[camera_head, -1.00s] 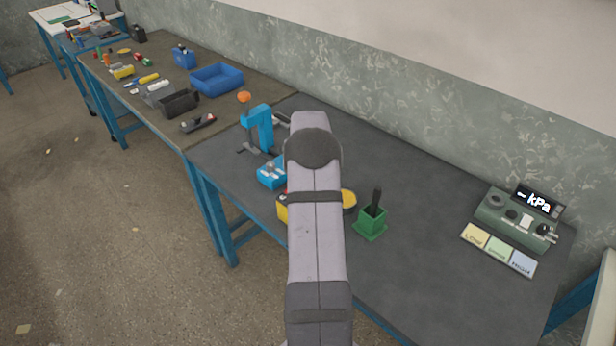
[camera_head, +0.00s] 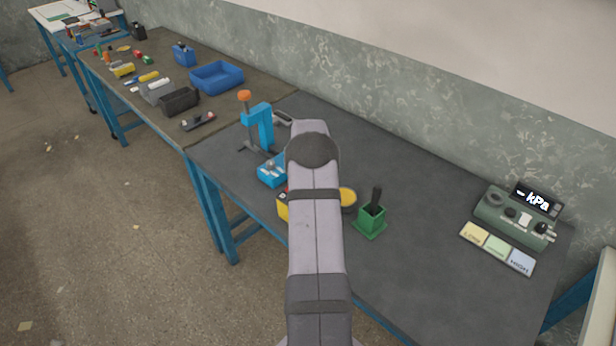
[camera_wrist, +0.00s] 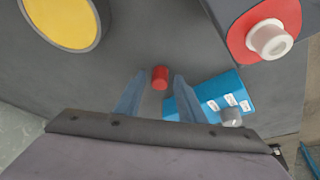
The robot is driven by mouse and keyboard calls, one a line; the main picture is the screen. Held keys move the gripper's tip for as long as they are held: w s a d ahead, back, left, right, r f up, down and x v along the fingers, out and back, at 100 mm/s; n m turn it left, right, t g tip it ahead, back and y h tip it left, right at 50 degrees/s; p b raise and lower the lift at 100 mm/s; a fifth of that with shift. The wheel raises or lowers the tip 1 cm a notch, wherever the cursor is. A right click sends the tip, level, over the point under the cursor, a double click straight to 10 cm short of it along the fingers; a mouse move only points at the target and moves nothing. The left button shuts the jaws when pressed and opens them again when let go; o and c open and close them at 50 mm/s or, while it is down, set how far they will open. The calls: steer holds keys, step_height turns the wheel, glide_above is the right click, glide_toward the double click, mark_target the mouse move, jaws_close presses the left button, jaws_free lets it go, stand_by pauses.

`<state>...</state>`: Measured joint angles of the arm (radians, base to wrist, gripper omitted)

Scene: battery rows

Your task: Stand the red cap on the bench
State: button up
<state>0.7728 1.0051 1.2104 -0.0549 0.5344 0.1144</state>
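The red cap (camera_wrist: 160,78) is a small short cylinder in the wrist view. It shows between the tips of my gripper (camera_wrist: 160,76), with a gap on both sides. My gripper is open, its two bluish fingers pointing toward the grey bench (camera_wrist: 125,50). I cannot tell whether the cap stands or lies on its side, or how far below the fingertips it is. In the head view my own arm hides the cap and the gripper. The bench top (camera_head: 420,255) shows there on both sides of the arm.
A yellow round dish (camera_wrist: 65,22) and a red-topped object with a white knob (camera_wrist: 270,38) are nearby. A green holder (camera_head: 370,222) and blue stand (camera_head: 262,128) rise from the bench.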

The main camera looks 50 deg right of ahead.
steer(key=shift+r, duration=0.1)
steer(key=shift+r, duration=0.15)
steer(key=b+v, duration=0.2)
steer(key=v, duration=1)
steer(key=shift+a, duration=0.1)
steer(key=s+a+n+g+y, duration=0.1)
steer(key=s+a+n, duration=0.15)
steer(key=a, duration=1.05)
steer(key=s+a+n+y, duration=0.1)
steer(key=a+n, duration=0.2)
steer(key=a, duration=1)
steer(key=s+a+f+n+g, duration=0.1)
steer(key=s+a+f+n, duration=0.1)
steer(key=s+a, duration=0.5)
steer(key=s+a+f+n+g+y, duration=0.1)
steer(key=s+a+f+n, duration=0.1)
steer(key=s+a, duration=0.6)
steer(key=shift+s, duration=0.5)
